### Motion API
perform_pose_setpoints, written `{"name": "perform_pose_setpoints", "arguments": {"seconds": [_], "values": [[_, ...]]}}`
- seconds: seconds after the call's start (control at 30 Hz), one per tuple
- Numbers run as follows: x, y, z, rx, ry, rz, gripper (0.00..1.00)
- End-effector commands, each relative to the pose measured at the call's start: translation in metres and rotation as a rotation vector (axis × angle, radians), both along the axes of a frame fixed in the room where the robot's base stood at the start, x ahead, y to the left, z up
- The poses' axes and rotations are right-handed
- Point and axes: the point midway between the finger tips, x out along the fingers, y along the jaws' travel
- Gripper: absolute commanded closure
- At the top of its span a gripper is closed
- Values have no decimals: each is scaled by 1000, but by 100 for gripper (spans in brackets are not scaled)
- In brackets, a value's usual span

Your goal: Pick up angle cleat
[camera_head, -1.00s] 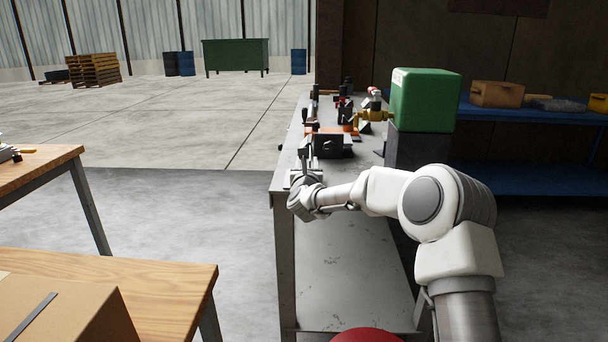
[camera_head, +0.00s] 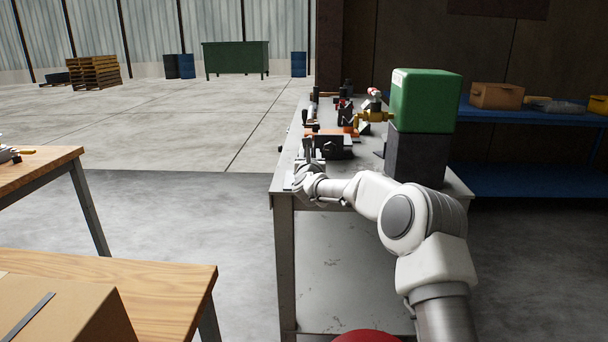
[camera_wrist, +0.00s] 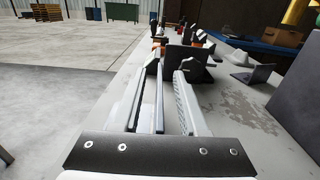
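My gripper (camera_wrist: 167,70) reaches low over the near left end of the grey steel bench (camera_head: 340,190). In the wrist view its two long pale fingers stand apart. A thin grey upright strip (camera_wrist: 159,100) shows between them, nearer the left finger; I cannot tell whether it is a separate part or touches a finger. A grey bent plate (camera_wrist: 242,72), with one flat leg and one raised leg, stands on the bench to the right, clear of the fingers. It looks like an angle cleat, but I cannot be sure. In the head view my gripper (camera_head: 307,168) is small and partly hidden by my wrist.
A dark block fixture (camera_head: 332,147) stands just beyond my gripper. Tools and a brass fitting (camera_head: 374,116) crowd the bench behind it. A green box (camera_head: 425,100) on a dark base stands at the right. The bench's left edge is close to my gripper.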

Motion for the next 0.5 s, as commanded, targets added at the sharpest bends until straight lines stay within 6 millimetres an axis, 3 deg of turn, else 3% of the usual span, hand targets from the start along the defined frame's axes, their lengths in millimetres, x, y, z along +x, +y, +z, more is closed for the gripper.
{"name": "perform_pose_setpoints", "arguments": {"seconds": [0.03, 0.23, 0.5], "values": [[0, 0, 0, 0, 0, 0, 65], [0, 0, 0, 0, 0, 0, 100], [0, 0, 0, 0, 0, 0, 100]]}}
